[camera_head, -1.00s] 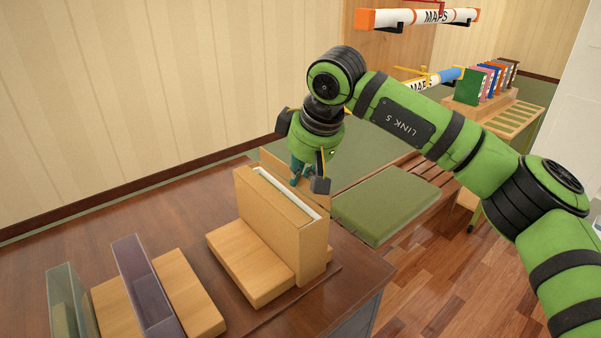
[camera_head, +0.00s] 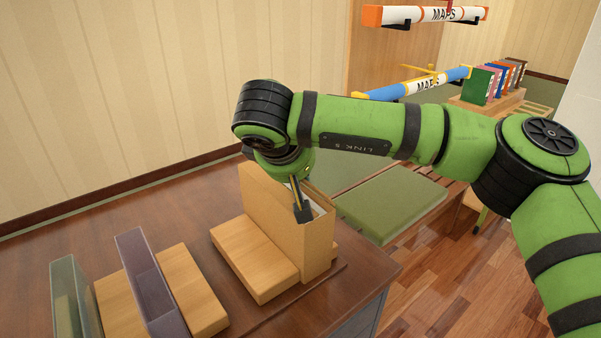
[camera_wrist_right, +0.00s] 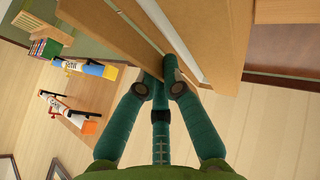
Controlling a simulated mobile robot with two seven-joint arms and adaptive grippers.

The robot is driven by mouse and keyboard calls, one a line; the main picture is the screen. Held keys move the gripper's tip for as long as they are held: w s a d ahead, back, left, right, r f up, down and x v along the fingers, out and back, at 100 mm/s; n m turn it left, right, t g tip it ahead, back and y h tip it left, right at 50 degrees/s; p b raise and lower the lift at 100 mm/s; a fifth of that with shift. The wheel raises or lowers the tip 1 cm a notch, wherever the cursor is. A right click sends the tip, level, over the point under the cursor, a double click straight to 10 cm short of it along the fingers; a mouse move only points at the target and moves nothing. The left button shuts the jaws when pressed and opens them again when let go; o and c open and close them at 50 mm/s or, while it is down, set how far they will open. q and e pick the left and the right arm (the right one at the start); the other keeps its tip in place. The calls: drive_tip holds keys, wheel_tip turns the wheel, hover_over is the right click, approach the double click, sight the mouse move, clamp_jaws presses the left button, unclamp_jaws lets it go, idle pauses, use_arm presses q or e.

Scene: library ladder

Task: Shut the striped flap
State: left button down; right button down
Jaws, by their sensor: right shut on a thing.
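A tall tan box (camera_head: 312,245) stands on the brown table, with a narrow opening and a white strip at its top. No stripes show on any flap in these views. A tan panel (camera_wrist_right: 110,35) lies along the box in the right wrist view. My right gripper (camera_head: 302,208) is at the top of the box, partly hidden by its own arm. In the right wrist view, its teal fingers (camera_wrist_right: 161,75) are closed at the panel's edge, one finger reaching between the panel and the white strip (camera_wrist_right: 172,35). My left gripper is out of view.
A low wooden block (camera_head: 254,258) lies against the box. A clear purple holder (camera_head: 145,275) and a greenish one (camera_head: 70,295) stand at left. A green cushioned bench (camera_head: 390,203) is behind, with map tubes (camera_head: 425,14) and books (camera_head: 487,84) beyond.

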drive_tip(key=shift+h, duration=0.3)
drive_tip(key=c, duration=1.4)
unclamp_jaws()
drive_tip(key=shift+o, duration=0.2)
